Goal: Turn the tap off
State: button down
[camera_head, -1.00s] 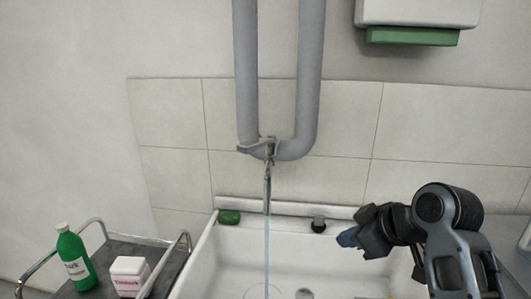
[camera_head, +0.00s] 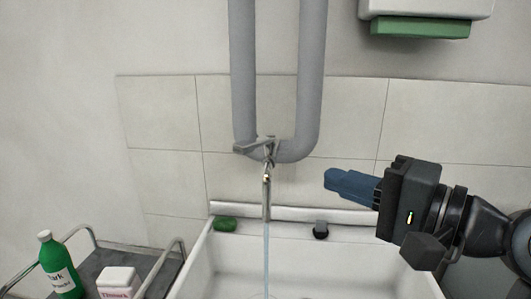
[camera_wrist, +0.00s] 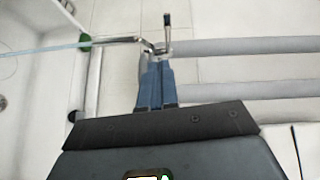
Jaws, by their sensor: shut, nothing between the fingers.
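The chrome tap (camera_head: 267,183) hangs below the grey pipes over the sink, with its handle near the pipe bend. A thin stream of water (camera_head: 266,255) runs from its spout into the sink. The tap spout (camera_wrist: 115,40) and water (camera_wrist: 45,49) also show in the wrist view. There, a lever with a dark tip (camera_wrist: 167,20) stands out beyond my fingers. My gripper (camera_head: 328,181) is to the right of the tap, pointing left, its blue fingers together and empty. In the wrist view the fingertips (camera_wrist: 156,64) appear close to the tap's base; contact cannot be told.
Two grey pipes (camera_head: 243,75) join in a bend above the tap. The white sink (camera_head: 330,255) has a green item (camera_head: 225,223) and a dark knob (camera_head: 320,230) on its back ledge. A trolley with a green bottle (camera_head: 60,268) and a white box (camera_head: 118,283) is at left.

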aim_at(254, 147)
jog(key=shift+s+r+m+y, duration=0.3)
jog(key=shift+s+r+m, duration=0.05)
jog(key=shift+r+m, duration=0.15)
jog(key=shift+w+a, duration=0.1)
jog(key=shift+a, duration=0.05)
jog(key=p+x, duration=0.1)
jog(key=x, duration=1.2)
jog(key=shift+w+a, duration=0.25)
jog(key=shift+w, duration=0.05)
jog(key=shift+f, duration=0.1)
jog(key=shift+a+p, duration=0.1)
jog(key=shift+p, duration=0.2)
